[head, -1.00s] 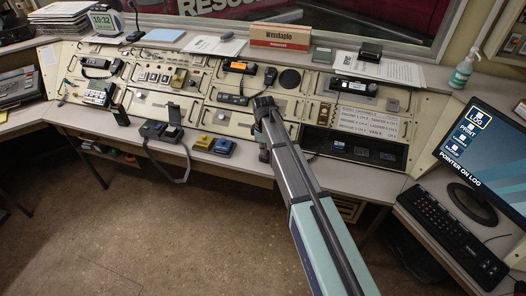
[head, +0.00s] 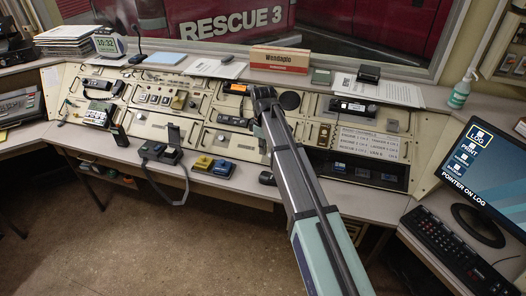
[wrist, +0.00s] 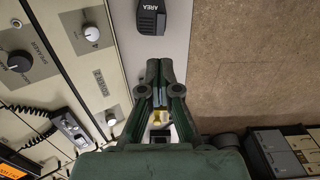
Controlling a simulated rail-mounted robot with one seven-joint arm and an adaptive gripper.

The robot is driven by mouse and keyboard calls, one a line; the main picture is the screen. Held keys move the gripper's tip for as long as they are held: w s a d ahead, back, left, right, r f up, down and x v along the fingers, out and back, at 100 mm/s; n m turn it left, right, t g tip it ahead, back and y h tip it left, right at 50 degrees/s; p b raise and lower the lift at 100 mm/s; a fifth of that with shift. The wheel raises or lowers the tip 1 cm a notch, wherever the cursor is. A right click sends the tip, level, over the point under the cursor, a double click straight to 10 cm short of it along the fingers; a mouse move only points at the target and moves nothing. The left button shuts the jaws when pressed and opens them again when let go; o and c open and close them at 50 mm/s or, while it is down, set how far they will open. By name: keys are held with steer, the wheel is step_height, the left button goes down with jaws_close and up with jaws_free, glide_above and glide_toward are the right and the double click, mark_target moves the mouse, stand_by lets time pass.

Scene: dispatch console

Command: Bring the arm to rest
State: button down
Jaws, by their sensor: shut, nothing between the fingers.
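My arm (head: 302,190) reaches over the dispatch console (head: 205,135), its far end in front of the middle panels. In the head view my gripper's fingers cannot be made out at the end of the arm. In the wrist view my gripper (wrist: 166,68) is shut, its dark green fingers together and nothing between them. It is over the pale front ledge of the console. A black device marked AREA (wrist: 150,18) lies on that ledge beyond the fingertips, apart from them.
A corded handset (head: 160,152) and yellow and blue boxes (head: 213,166) are on the console's front ledge. A monitor (head: 478,165) and keyboard (head: 455,248) stand at the right. A sanitizer bottle (head: 460,92) is on the back shelf. The brown floor (head: 150,245) in front looks clear.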

steer(key=s+d+f+m, duration=0.8)
steer(key=s+d+f, duration=0.35)
steer(key=s, duration=0.25)
steer(key=s+d+f+m, duration=0.8)
steer(key=s+d+f, duration=0.3)
steer(key=s+f, duration=0.15)
steer(key=s+f+g, duration=0.3)
steer(key=s+f, duration=0.6)
steer(key=s, duration=0.5)
steer(key=s+f+g, duration=0.4)
steer(key=s+f, duration=0.5)
steer(key=s, duration=0.5)
steer(key=shift+s+a+n, duration=0.3)
